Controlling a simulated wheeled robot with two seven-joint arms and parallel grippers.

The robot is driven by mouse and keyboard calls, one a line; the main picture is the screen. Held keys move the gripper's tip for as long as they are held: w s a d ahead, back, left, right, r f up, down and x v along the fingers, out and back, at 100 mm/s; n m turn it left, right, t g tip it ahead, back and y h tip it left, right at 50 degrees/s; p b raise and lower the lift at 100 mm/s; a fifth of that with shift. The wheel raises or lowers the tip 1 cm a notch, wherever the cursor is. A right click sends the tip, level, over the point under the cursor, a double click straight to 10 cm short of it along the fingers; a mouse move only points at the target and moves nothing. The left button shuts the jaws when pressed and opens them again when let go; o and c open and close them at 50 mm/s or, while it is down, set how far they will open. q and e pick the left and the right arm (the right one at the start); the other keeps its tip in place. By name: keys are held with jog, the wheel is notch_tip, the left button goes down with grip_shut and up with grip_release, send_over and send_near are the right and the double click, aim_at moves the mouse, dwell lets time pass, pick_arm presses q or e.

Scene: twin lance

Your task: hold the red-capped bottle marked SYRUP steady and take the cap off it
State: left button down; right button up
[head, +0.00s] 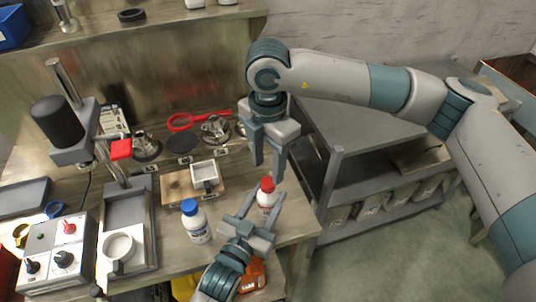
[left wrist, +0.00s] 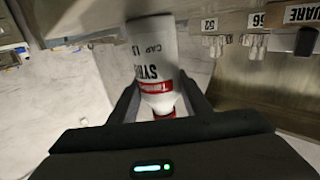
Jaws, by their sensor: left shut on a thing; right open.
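The white bottle (head: 265,199) with a red cap (head: 267,184) stands upright near the front right edge of the workbench. My left gripper (head: 264,200) is shut on it from the front, a finger on each side of its body. In the left wrist view the bottle (left wrist: 152,50) appears upside down between the fingers, its upside-down label partly reading SYRUP; its red cap (left wrist: 164,117) shows low, partly hidden by my gripper. My right gripper (head: 268,162) is open and empty, pointing down just above the cap, apart from it.
A blue-capped white bottle (head: 195,222) stands to the left. A grey shelf cart (head: 335,190) stands close on the right.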

aim_at(268, 181)
jog(key=shift+f, duration=2.5)
jog(key=c, duration=1.1)
jog(key=shift+c, duration=0.2)
